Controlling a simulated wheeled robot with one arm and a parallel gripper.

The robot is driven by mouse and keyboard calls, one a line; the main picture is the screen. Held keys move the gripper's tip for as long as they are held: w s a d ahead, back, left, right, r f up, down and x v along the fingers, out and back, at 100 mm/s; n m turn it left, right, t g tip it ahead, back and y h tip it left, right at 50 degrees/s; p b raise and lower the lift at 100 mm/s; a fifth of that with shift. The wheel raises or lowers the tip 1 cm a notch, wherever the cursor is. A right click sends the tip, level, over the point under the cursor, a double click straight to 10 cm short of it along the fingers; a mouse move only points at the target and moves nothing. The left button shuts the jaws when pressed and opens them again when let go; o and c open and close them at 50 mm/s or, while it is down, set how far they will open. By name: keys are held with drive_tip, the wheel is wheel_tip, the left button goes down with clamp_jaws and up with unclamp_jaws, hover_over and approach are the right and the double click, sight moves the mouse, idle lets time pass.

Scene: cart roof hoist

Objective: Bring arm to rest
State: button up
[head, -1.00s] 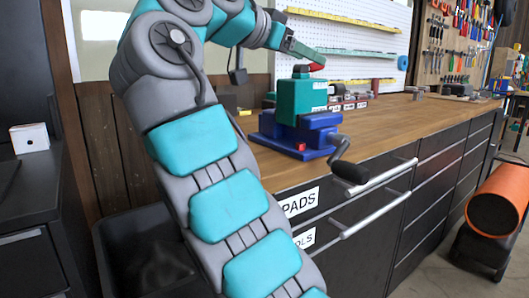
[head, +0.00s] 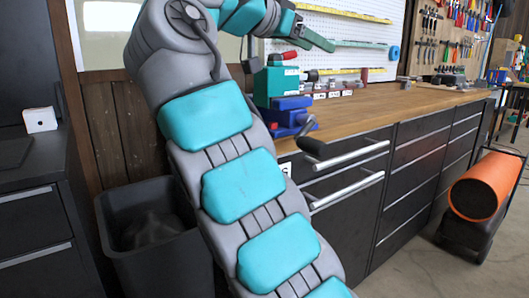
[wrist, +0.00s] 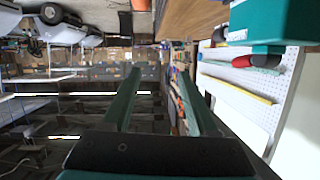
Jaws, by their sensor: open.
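My gripper (head: 308,38) is raised above the workbench, in front of the white pegboard in the head view. In the wrist view my gripper's two long green fingers (wrist: 155,95) are spread apart with nothing between them. My arm crosses the head view from the lower middle to the top. A teal block (head: 275,84) on a blue vise (head: 287,112) stands on the bench below and left of my gripper, clear of it. A red-tipped handle shows on top of the block. The teal block also shows at the top right of the wrist view (wrist: 285,20).
The wooden workbench (head: 400,103) has dark drawers with metal handles. A dark bin (head: 150,240) stands left of my arm. An orange cylinder (head: 480,186) on a dark stand is at the right. Tools hang on the far pegboard (head: 450,38). The floor between is free.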

drive_tip(key=d+f+n+g+y, duration=0.25)
drive_tip(key=d+f+n, duration=0.35)
drive_tip(key=d+f, duration=0.45)
drive_tip(key=s+d+f+n+g+y, duration=0.1)
drive_tip(key=s+d+f+n+g, duration=0.1)
drive_tip(key=s+f, duration=0.45)
drive_tip(key=s+d+f+n+g+y, duration=0.1)
drive_tip(key=s+f+g, duration=0.15)
drive_tip(key=f, duration=0.75)
drive_tip(key=s+a+f+n+g+y, duration=0.1)
drive_tip(key=s+a+f+g+y, duration=0.1)
drive_tip(key=s+f, duration=1)
drive_tip(key=s+a+f+n+g+y, duration=0.1)
drive_tip(key=s+a+f+y, duration=0.4)
drive_tip(key=s+f, duration=0.8)
drive_tip(key=s+a+g, duration=0.1)
drive_tip(key=s, duration=0.3)
drive_tip(key=shift+s, duration=0.2)
